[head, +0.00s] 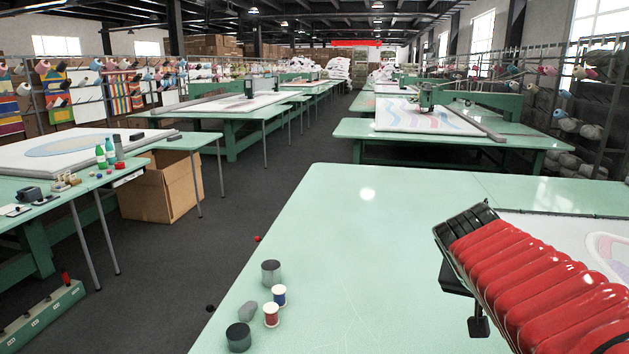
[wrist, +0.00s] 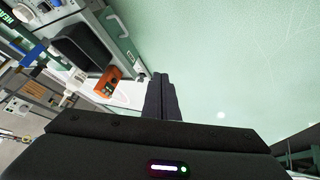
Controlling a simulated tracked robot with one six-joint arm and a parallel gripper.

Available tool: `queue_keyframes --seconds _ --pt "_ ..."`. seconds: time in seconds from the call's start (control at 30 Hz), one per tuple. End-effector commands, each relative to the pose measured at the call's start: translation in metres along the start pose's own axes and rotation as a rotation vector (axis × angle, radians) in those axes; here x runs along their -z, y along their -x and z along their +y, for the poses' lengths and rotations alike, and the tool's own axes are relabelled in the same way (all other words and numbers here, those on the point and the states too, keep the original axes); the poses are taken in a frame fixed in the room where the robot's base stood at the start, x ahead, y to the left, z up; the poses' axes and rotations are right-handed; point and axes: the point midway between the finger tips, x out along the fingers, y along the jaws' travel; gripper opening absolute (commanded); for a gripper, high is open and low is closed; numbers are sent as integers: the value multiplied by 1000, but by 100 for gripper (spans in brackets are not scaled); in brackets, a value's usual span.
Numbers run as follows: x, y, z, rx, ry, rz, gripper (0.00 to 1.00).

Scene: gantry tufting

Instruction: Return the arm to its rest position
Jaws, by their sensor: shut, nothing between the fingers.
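My gripper (wrist: 160,82) shows in the wrist view as two dark fingers side by side, shut with nothing between them. It points toward a pale green surface (wrist: 215,60). I cannot tell its height above that surface. In the head view I cannot make out my gripper's fingertips.
The near green table (head: 350,240) holds two dark cylinders (head: 271,272) (head: 239,337), a grey lump (head: 248,311), a red spool (head: 271,315) and a blue spool (head: 279,295). The wrist view shows an orange device (wrist: 108,86) and a black bin (wrist: 82,48). A cardboard box (head: 160,188) stands left.

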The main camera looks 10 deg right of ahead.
Motion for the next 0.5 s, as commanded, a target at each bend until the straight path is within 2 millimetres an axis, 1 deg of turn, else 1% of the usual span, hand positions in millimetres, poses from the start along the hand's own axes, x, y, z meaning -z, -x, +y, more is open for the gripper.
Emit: queue_keyframes --seconds 0.03,0.17,0.2,0.37,0.4,0.47,0.5 --pt "-15 11 -14 45 43 -6 0" --pt "-55 34 -45 161 162 -29 0" --pt "-68 41 -54 197 200 -35 0" --pt "-120 68 -85 347 351 -49 0" --pt "-134 75 -92 385 389 -51 0" --pt "-154 86 -101 443 447 -52 0" --pt "-167 92 -107 480 485 -52 0"
